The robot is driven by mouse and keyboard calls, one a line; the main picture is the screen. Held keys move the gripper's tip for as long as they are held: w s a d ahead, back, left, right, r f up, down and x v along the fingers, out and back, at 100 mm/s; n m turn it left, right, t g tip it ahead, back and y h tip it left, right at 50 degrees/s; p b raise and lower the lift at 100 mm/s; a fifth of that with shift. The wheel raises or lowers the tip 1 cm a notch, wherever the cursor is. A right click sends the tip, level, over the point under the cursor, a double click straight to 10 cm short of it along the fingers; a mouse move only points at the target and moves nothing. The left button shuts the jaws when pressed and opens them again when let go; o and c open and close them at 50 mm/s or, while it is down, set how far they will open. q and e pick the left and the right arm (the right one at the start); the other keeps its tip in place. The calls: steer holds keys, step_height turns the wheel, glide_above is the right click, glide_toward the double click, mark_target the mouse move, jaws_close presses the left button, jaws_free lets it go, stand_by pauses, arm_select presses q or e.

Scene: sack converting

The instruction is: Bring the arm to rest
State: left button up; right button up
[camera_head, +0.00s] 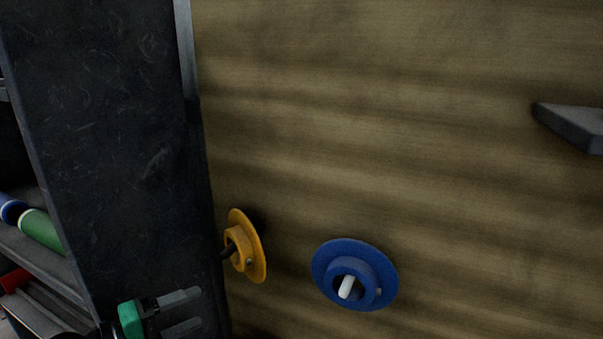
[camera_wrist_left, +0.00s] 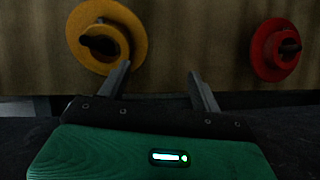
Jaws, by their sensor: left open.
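My left gripper (camera_head: 188,311) is at the bottom left of the head view, a green body with two grey fingers pointing right. Its fingers stand apart with nothing between them. In the left wrist view the same gripper (camera_wrist_left: 159,82) is open and empty, in front of a wooden wall. A yellow flanged disc (camera_head: 259,262) with a dark peg is on that wall, above and to the right of the gripper in the head view. The yellow disc (camera_wrist_left: 78,28) is by the left finger in the wrist view; I cannot tell whether they touch. My right gripper is not in view.
A blue flanged disc (camera_head: 327,260) with a white peg is on the wooden wall (camera_head: 380,130). A red disc (camera_wrist_left: 265,60) shows in the wrist view. A dark cabinet side (camera_head: 115,150) stands left, beside shelves holding a green roll (camera_head: 40,230). A grey ledge (camera_head: 570,122) juts out at right.

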arm_select(q)
steer(key=s+d+f+m+g+y, duration=0.1)
steer(key=s+d+f+m+y, duration=0.15)
steer(key=f, duration=0.35)
steer(key=s+d+f+m+g+y, duration=0.1)
steer(key=s+f+m, duration=0.15)
steer(key=f, duration=0.45)
steer(key=s+a+f+m+g+y, duration=0.1)
steer(key=s+f+m+g+y, duration=0.2)
steer(key=s+f, duration=0.5)
steer(key=s+a+f+m+g+y, duration=0.1)
steer(key=s+a+f+g+y, duration=0.15)
steer(key=s+f+y, duration=0.45)
step_height(320, 180, down, 28)
steer(key=s+d+g+h, duration=0.1)
steer(key=s+g+h, duration=0.1)
steer(key=s+a+f, duration=0.1)
steer(key=s+f, duration=0.9)
steer(key=s+a+f+g, duration=0.1)
steer(key=s+a+f, duration=0.1)
steer(key=s+f, duration=0.7)
step_height(320, 180, down, 2)
steer(key=shift+s+a+f+m, duration=0.1)
steer(key=shift+s+a+m, duration=0.2)
steer(key=shift+s, duration=0.05)
steer(key=shift+y, duration=0.25)
